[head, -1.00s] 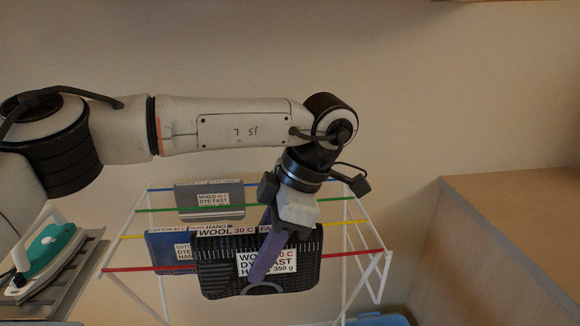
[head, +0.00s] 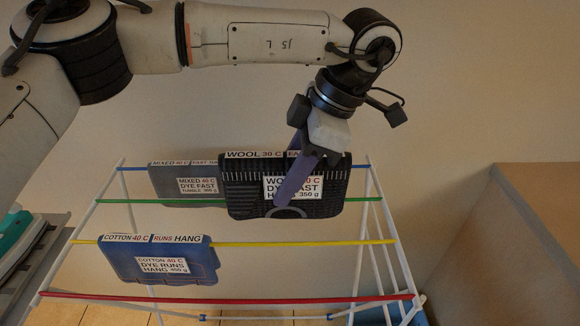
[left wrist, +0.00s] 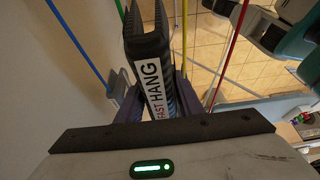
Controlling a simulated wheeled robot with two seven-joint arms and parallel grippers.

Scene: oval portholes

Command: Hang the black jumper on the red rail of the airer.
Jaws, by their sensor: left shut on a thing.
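The black jumper (head: 240,200) is a dark flat folded shape with wool labels. My left gripper (head: 294,188), with purple fingers, is shut on it; one finger crosses its front in the head view. In the left wrist view the jumper (left wrist: 147,45) stands between the fingers (left wrist: 155,105). In the head view it overlaps the blue and green rails and appears raised above the airer; its exact height is unclear. The red rail (head: 230,297) is the nearest rail of the white airer (head: 400,265) and is bare. My right gripper is not in view.
A blue garment (head: 190,250) hangs on the yellow rail (head: 300,242). A grey garment (head: 180,180) hangs on the blue rail, left of the jumper. A wooden cabinet (head: 520,240) stands at the right. A teal iron (head: 14,232) is at the left edge.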

